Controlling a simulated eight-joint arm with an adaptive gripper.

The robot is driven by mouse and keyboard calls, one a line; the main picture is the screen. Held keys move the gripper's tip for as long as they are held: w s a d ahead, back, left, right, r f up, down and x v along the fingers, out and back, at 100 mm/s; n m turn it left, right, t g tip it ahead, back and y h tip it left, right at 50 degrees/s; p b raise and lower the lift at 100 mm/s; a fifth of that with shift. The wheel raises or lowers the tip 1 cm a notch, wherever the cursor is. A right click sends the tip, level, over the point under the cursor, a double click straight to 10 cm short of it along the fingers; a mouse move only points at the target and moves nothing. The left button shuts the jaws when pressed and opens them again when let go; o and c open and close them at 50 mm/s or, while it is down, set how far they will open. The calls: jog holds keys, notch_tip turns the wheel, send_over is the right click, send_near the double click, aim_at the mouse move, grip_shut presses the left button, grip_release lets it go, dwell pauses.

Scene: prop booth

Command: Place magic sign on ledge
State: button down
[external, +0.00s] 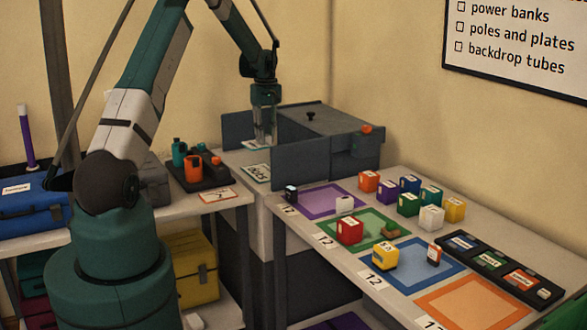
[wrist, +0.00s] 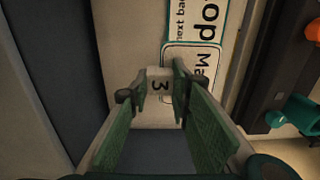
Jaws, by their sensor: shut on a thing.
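My gripper (external: 264,142) points straight down at the pale ledge (external: 235,158). In the wrist view my gripper (wrist: 160,88) is shut on a pale piece marked "3" (wrist: 159,84). A white sign with a dark border, its visible letters "Ma" (wrist: 203,66), is right beside and partly behind the right finger. I cannot tell whether the marked piece is joined to it. A white sign (external: 252,144) shows at the fingertips in the external view. A second sign (external: 257,173) lies nearer the front; in the wrist view a sign reading "op" and "next ba" (wrist: 195,20) is alongside.
Dark grey panels (external: 300,164) and a grey box (external: 330,120) stand close to my gripper. A dark rack with orange and teal items (external: 193,165) is at left. The right table holds coloured mats (external: 465,307), several small blocks and a black tray (external: 497,262).

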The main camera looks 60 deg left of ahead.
jog(key=shift+f+b, duration=0.7)
jog(key=shift+f, duration=2.35)
jog(key=shift+f, duration=0.4)
jog(key=c, duration=2)
grip_release()
jog(key=shift+c, duration=0.2)
jog(key=shift+r, duration=0.15)
jog(key=shift+w+r, duration=0.15)
jog(key=shift+r, duration=5.75)
